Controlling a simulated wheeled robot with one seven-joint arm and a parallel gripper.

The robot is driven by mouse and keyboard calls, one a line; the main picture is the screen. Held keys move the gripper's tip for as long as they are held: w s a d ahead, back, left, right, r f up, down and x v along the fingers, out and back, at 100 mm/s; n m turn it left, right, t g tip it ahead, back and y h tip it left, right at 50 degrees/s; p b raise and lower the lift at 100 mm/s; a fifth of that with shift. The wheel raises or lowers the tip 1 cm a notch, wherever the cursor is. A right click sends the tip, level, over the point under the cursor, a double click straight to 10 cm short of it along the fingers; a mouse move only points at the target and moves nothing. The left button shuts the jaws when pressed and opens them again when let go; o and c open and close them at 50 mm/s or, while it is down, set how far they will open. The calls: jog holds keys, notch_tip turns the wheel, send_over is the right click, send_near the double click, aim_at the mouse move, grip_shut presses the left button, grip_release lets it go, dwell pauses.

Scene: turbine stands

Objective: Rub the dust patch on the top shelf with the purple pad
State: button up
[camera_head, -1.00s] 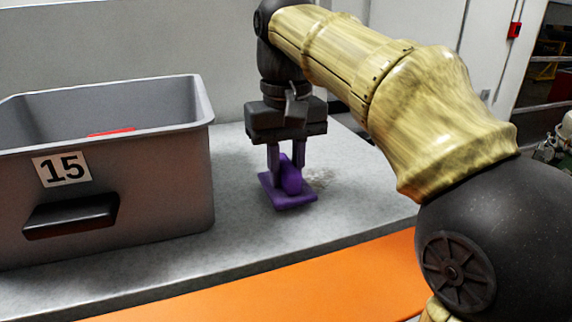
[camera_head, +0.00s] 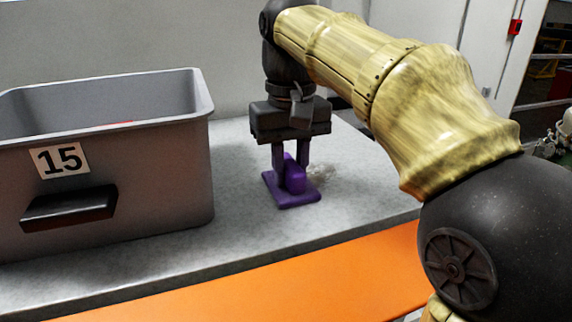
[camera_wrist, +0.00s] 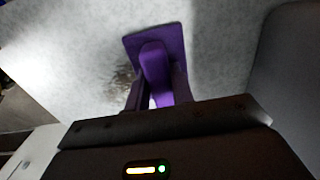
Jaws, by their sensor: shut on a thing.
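The purple pad (camera_head: 291,194) has a flat square base and a raised handle. My gripper (camera_head: 291,168) is shut on the handle from above, and the base is on or just above the grey top shelf (camera_head: 247,240); I cannot tell which. The pad also shows in the wrist view (camera_wrist: 158,60), with the fingers on both sides of its handle. The dust patch (camera_head: 322,174) is a pale brownish smudge at the pad's right edge in the head view. In the wrist view the dust (camera_wrist: 122,80) shows left of the pad, and part of it may be hidden beneath.
A grey bin (camera_head: 150,170) labelled 15 stands on the shelf left of the pad, with something red (camera_head: 122,123) inside. An orange shelf edge (camera_head: 300,283) runs along the front. The shelf right of the dust is bare.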

jog(key=shift+w+d+r, duration=0.1)
jog(key=shift+w+d, duration=0.05)
jog(key=shift+d, duration=0.5)
jog(key=shift+w+d+r, duration=0.1)
jog(key=shift+w+d, duration=0.05)
jog(key=shift+d, duration=0.45)
jog(key=shift+d+f, duration=0.1)
jog(key=shift+w, duration=0.1)
jog(key=shift+w+d+f+p, duration=0.1)
jog(key=shift+w+d+p, duration=0.15)
jog(key=shift+d, duration=0.55)
jog(key=shift+w+d+f+p, duration=0.15)
jog(key=shift+d+p, duration=0.1)
jog(key=shift+d, duration=0.55)
jog(key=shift+r, duration=0.1)
jog(key=shift+w+d+r, duration=0.1)
jog(key=shift+w+d, duration=0.15)
jog(key=shift+d, duration=0.6)
jog(key=shift+w+d, duration=0.25)
jog(key=shift+d, duration=0.55)
jog(key=shift+w+d+f, duration=0.1)
jog(key=shift+w+d, duration=0.1)
jog(key=shift+d, duration=0.6)
jog(key=shift+w+d+f, duration=0.1)
jog(key=shift+w+d, duration=0.1)
jog(key=shift+d, duration=0.55)
